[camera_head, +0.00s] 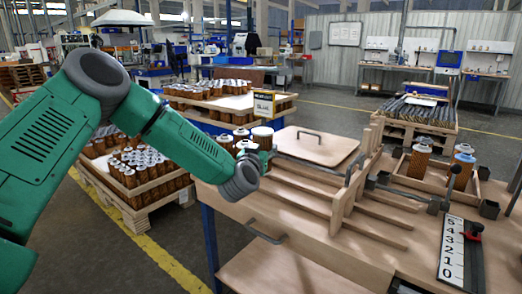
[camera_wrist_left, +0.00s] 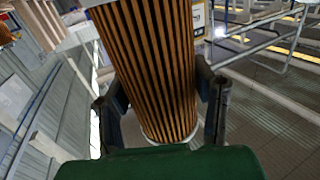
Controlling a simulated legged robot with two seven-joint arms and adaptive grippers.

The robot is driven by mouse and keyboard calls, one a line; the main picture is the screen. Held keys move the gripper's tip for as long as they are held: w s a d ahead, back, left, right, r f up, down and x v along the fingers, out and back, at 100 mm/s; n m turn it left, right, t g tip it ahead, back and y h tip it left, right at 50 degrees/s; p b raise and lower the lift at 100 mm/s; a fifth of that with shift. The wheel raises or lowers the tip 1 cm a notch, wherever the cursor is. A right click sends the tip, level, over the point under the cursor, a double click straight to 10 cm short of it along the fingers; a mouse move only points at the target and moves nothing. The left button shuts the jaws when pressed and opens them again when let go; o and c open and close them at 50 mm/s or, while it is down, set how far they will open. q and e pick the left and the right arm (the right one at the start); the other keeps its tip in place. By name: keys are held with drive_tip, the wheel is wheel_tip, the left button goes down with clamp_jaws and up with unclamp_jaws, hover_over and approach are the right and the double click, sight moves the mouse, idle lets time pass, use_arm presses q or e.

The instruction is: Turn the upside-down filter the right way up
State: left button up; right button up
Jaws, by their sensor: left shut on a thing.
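My left gripper (camera_head: 262,155) is at the far left part of the workbench. It is shut on a brown pleated filter (camera_head: 262,140) with a pale cap on top. In the left wrist view the filter (camera_wrist_left: 150,55) fills the middle between the two dark fingers (camera_wrist_left: 165,105), with a pale rim at its lower end. Several more filters (camera_head: 226,142) with pale caps stand just behind and left of the gripper. Two filters stand in a wooden tray at the right, one with a grey top (camera_head: 418,162) and one with a blue top (camera_head: 463,168). My right gripper is not in view.
Wooden slat dividers (camera_head: 345,200) run across the bench (camera_head: 300,225). A wooden lid with a handle (camera_head: 318,147) lies behind them. A number scale (camera_head: 451,250) with a red and black piece (camera_head: 473,231) lies at the front right. Crates of filters (camera_head: 150,185) stand on the floor at left.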

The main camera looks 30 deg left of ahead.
use_arm(q)
drive_tip(key=shift+s+d+r, duration=0.15)
drive_tip(key=shift+d+r, duration=0.05)
drive_tip(key=shift+d, duration=0.1)
drive_tip(key=p+v, duration=0.4)
drive_tip(key=v, duration=1.1)
drive_tip(key=shift+s, duration=0.3)
drive_tip(key=m+p, duration=0.4)
drive_tip(key=m, duration=0.2)
drive_tip(key=shift+m, duration=0.4)
